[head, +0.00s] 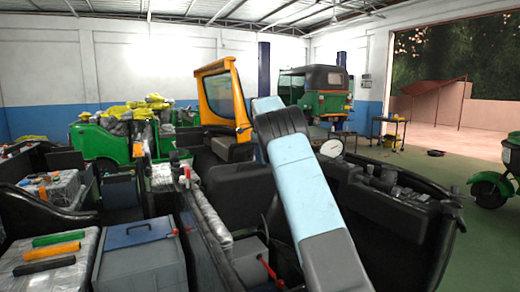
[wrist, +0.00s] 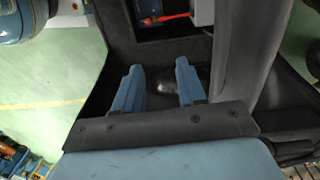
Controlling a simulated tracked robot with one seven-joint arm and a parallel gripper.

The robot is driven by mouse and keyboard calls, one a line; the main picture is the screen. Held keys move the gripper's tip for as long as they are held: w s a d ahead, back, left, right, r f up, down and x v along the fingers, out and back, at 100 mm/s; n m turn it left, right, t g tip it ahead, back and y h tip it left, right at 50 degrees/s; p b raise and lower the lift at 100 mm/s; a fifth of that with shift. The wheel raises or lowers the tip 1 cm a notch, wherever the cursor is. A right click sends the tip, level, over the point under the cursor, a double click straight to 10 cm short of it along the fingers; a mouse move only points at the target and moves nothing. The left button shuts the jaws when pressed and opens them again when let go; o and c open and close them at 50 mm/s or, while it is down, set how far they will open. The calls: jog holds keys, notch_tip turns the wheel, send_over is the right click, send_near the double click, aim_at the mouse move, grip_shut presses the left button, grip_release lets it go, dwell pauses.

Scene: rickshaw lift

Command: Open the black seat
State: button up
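The black seat (head: 240,190) shows in the head view as a dark, boxy cushion just left of my light blue arm. Behind the fingers is a dark recess with a small shiny spot. A dark upright panel (wrist: 250,50) stands right of the fingers; I cannot tell whether it is part of the seat. My gripper's fingertips cannot be made out in the head view.
A grey box with a red handle (wrist: 170,18) is at the top of the wrist view. A yellow cab frame (head: 222,98) rises behind.

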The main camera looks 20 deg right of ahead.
jog(key=shift+w+a+r, duration=0.1)
jog(key=shift+a+r, duration=0.05)
jog(key=shift+r, duration=2)
jog(key=shift+c, duration=0.5)
